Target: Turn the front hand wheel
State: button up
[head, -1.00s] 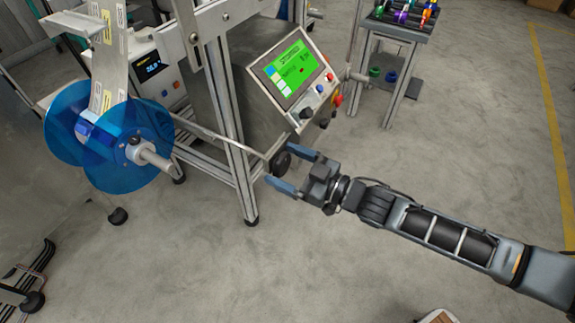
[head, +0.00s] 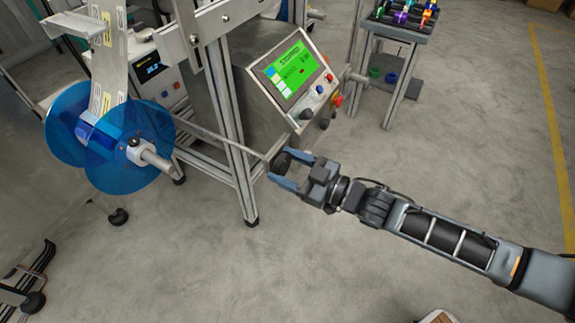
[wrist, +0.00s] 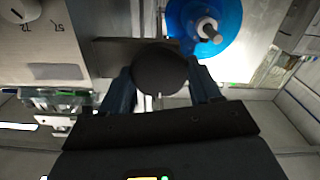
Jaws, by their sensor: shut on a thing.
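The front hand wheel (head: 281,161) is a small dark disc on the front of the machine's frame, below the control panel. My gripper (head: 283,168) has its blue fingers shut on the wheel, one on each side. In the wrist view the wheel (wrist: 160,70) is a dark round shape between the two fingers (wrist: 161,88). The fingers hide part of its rim. I cannot make out a mark on the wheel that shows its angle.
The control panel (head: 290,72) with a green screen, knobs and buttons is just above. A blue film reel (head: 112,146) hangs on a shaft to the left. A metal frame post (head: 238,160) stands just left of the wheel. The floor in front (head: 200,270) is clear.

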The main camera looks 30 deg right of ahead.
jog(key=n, duration=0.3)
jog(key=shift+n+p, duration=0.35)
jog(key=shift+n, duration=0.05)
jog(key=n, duration=0.4)
jog(key=shift+a, duration=0.1)
jog(key=shift+f+n, duration=0.1)
jog(key=shift+n, duration=0.3)
jog(key=o, duration=1.1)
jog(key=shift+c, duration=0.2)
jog(key=shift+s, duration=0.1)
jog(key=p+v, duration=0.2)
jog(key=v, duration=0.5)
jog(key=shift+s+d, duration=0.2)
jog(key=shift+s, duration=0.1)
